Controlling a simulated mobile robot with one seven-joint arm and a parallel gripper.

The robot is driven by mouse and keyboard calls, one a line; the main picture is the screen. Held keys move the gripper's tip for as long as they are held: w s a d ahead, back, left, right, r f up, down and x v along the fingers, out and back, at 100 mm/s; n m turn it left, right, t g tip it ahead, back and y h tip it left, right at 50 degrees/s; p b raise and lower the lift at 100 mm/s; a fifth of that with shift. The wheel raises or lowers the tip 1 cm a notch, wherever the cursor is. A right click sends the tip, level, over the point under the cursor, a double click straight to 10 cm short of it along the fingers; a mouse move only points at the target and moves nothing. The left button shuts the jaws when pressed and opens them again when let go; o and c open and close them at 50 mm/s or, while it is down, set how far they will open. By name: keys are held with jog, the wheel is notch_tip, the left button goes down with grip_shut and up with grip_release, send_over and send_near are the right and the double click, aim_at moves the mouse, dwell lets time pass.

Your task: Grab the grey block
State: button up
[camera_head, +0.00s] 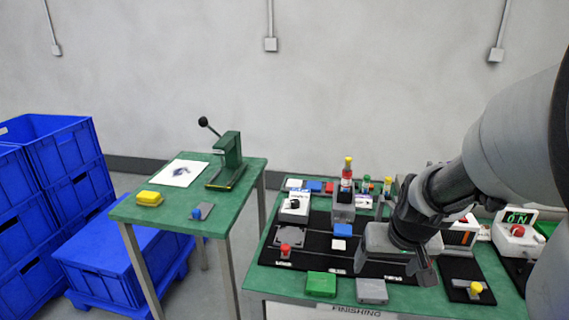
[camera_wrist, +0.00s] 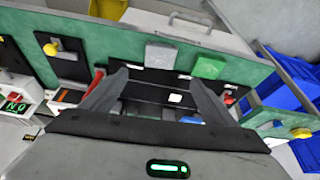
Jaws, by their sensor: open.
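The grey block (camera_head: 371,291) lies flat near the front edge of the right-hand green table, to the right of a green block (camera_head: 321,285). In the wrist view the grey block (camera_wrist: 160,56) is beyond my fingertips, with the green block (camera_wrist: 208,68) to its right. My gripper (camera_head: 393,263) is above the table's black mat, behind the grey block in the head view. Its two fingers (camera_wrist: 159,80) are spread apart with nothing held between them. The grey block is fully visible and apart from the fingers.
The black mat (camera_head: 312,255) holds several small parts and fixtures, some hidden by my arm. A red knob (camera_head: 285,250) stands at its left. A yellow-knobbed part (camera_head: 475,288) is right of the grey block. A drawer handle (camera_wrist: 190,20) shows on the table's front.

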jog(key=b, duration=0.2)
send_near(371, 285)
notch_tip(371, 285, down, 2)
jog(key=shift+w+d+f, duration=0.1)
jog(key=shift+w+b+x, duration=0.15)
jog(key=shift+b+x, duration=0.55)
jog(key=shift+x, duration=0.85)
jog(key=shift+w+b+x, duration=0.1)
jog(key=shift+b+x, duration=0.55)
jog(key=shift+x, duration=0.9)
jog(key=c, duration=1.1)
